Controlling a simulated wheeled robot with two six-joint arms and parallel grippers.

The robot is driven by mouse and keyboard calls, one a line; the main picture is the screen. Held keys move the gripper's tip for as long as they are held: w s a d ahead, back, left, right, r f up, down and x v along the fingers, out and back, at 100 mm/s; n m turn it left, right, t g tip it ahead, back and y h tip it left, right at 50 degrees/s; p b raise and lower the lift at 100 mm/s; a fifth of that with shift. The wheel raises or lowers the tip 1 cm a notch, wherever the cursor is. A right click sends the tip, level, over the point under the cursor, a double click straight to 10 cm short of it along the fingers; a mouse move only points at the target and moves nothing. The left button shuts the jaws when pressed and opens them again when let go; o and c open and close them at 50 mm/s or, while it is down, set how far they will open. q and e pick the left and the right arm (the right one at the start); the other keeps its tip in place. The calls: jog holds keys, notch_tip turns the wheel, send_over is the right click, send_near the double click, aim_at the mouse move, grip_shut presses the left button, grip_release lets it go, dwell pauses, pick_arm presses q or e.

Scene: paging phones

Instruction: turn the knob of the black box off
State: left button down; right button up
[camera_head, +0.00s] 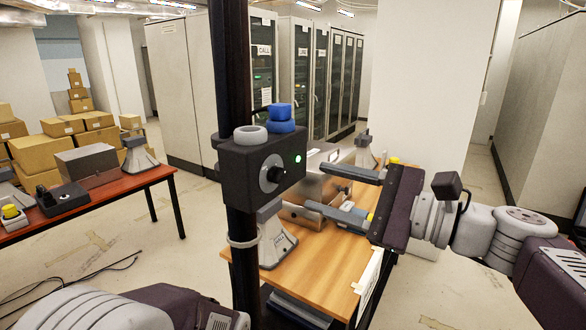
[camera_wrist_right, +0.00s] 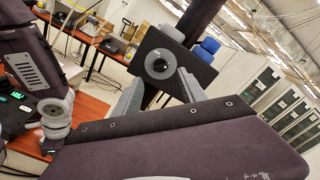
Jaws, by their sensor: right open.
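The black box (camera_head: 240,180) is fixed to a dark upright post. In the right wrist view the box (camera_wrist_right: 190,72) and knob (camera_wrist_right: 158,65) appear ahead, the knob lined up between the open fingers (camera_wrist_right: 161,76). Only links of my left arm show at lower left; its gripper is out of view.
A white ring-shaped part (camera_head: 250,135) and a blue part (camera_head: 280,117) sit on top of the box. A wooden table (camera_head: 310,262) with a metal case and grey stands lies below my right gripper. A reddish table (camera_head: 100,197) and cardboard boxes (camera_head: 40,152) are at left.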

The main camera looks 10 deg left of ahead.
aim_at(282, 176)
jog(key=p+x, duration=0.3)
jog(key=x, duration=0.4)
jog(key=shift+w+a, duration=0.1)
jog(key=shift+a, duration=0.1)
jog(key=shift+w+a+f, duration=0.1)
jog(key=shift+w+a, duration=0.05)
jog(key=shift+a, duration=0.2)
jog(key=shift+d, duration=0.15)
jog(key=shift+c, duration=0.6)
grip_shut()
